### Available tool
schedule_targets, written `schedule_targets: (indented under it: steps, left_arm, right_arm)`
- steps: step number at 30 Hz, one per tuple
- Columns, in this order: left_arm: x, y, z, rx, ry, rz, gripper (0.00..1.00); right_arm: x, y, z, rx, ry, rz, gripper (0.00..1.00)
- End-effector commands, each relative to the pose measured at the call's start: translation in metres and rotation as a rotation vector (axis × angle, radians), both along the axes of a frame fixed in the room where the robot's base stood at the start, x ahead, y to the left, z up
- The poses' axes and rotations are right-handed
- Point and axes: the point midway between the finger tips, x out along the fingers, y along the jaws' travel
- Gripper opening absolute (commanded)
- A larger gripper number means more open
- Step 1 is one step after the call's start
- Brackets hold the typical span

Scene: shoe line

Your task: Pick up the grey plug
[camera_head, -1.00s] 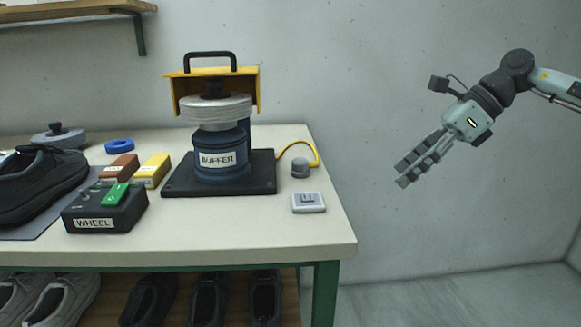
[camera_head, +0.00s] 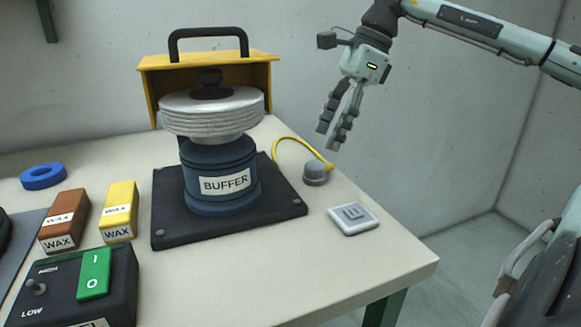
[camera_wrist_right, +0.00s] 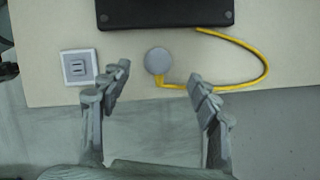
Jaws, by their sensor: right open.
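The grey plug (camera_head: 315,173) is a small round grey piece on the table near its right edge, on the end of a yellow cord (camera_head: 290,142). It lies between the buffer and the table edge. In the right wrist view the plug (camera_wrist_right: 158,61) shows from above, beyond the fingertips and roughly between them. My right gripper (camera_head: 335,137) is open and empty, above and behind the plug in the head view, pointing down. In the right wrist view its fingers (camera_wrist_right: 160,88) are spread apart. My left gripper is not in view.
A white socket plate (camera_head: 353,218) lies next to the plug, nearer the front. The buffer (camera_head: 221,170) stands on a black base (camera_head: 172,225) to the left. Wax blocks (camera_head: 119,212) and a switch box (camera_head: 122,285) are further left. The table (camera_head: 250,285) is bare in front.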

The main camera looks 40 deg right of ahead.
Motion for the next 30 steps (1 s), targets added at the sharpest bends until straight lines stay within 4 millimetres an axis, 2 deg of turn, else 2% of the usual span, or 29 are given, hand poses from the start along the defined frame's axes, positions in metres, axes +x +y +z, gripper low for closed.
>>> schedule_targets:
  steps: [11, 16, 20, 26, 30]
  left_arm:
    - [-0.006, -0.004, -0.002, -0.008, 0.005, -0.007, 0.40]
    - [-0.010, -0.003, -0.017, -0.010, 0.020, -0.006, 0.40]
    - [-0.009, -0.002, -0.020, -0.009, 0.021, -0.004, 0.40]
    - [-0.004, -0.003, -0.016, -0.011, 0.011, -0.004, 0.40]
    - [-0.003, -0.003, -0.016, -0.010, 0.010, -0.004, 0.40]
  right_arm:
    - [0.009, 0.016, -0.040, 0.002, 0.004, 0.002, 0.62]
    - [0.014, 0.025, -0.063, 0.001, 0.004, 0.001, 0.62]
    - [0.016, 0.027, -0.070, 0.002, 0.001, -0.001, 0.62]
    - [0.016, 0.027, -0.070, 0.001, 0.000, 0.000, 0.62]
    - [0.016, 0.027, -0.070, 0.001, 0.000, 0.000, 0.44]
